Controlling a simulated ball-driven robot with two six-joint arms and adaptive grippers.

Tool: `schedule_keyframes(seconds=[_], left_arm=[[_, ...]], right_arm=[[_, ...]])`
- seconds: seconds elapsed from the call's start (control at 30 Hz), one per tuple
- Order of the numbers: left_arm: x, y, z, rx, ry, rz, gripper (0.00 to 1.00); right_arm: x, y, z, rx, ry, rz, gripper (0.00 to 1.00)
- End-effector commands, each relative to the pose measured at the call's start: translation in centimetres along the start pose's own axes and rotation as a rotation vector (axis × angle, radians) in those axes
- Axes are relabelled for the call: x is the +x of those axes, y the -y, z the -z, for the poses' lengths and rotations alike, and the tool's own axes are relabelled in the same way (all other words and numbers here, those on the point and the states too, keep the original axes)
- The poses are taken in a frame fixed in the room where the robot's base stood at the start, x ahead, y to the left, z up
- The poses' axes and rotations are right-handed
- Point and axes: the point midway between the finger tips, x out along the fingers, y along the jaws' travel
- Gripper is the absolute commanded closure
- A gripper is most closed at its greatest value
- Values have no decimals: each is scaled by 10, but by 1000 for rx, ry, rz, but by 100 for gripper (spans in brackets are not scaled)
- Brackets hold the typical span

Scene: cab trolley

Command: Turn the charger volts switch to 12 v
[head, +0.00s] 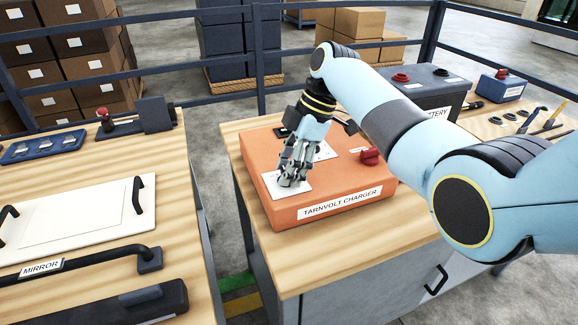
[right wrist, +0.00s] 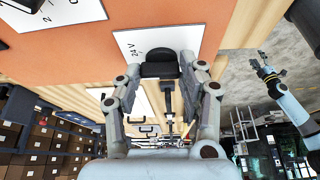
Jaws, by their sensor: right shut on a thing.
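The orange charger (head: 335,210), labelled TARNVOLT CHARGER, sits on the wooden bench top. My right gripper (head: 292,180) reaches down onto the white plate at the charger's near left corner. In the right wrist view, the gripper (right wrist: 162,85) is shut on a black switch knob (right wrist: 160,69), with a finger on either side. The knob stands at the edge of a white plate (right wrist: 190,37) marked 24 V. No 12 V mark is readable. The fingers hide the switch in the head view. My left gripper (right wrist: 264,62) shows small and far off at the right of the wrist view.
A red knob (head: 370,156) stands on the charger's right side. A dark battery (head: 425,90) stands behind it, partly behind my right arm. Tools (head: 545,122) lie at the far right. A second bench with a mirror (head: 75,222) stands left across a gap.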

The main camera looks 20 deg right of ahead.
Motion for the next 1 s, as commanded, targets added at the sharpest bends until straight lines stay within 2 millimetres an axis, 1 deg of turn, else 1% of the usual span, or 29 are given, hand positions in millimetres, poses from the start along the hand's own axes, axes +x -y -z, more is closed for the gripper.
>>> schedule_keyframes(seconds=[0.2, 0.5, 0.7, 1.0], left_arm=[[8, -1, -1, 0, 1, 0, 45], [19, -2, -3, 0, 1, 0, 45], [24, -2, -3, 0, 2, 0, 45], [27, -2, -4, 0, 2, 0, 45]], right_arm=[[0, -3, 1, -187, -1, 75, 92], [1, -4, 1, -398, 0, 162, 92], [1, -4, 2, -488, 1, 199, 92], [1, -4, 2, -543, 0, 222, 92]])
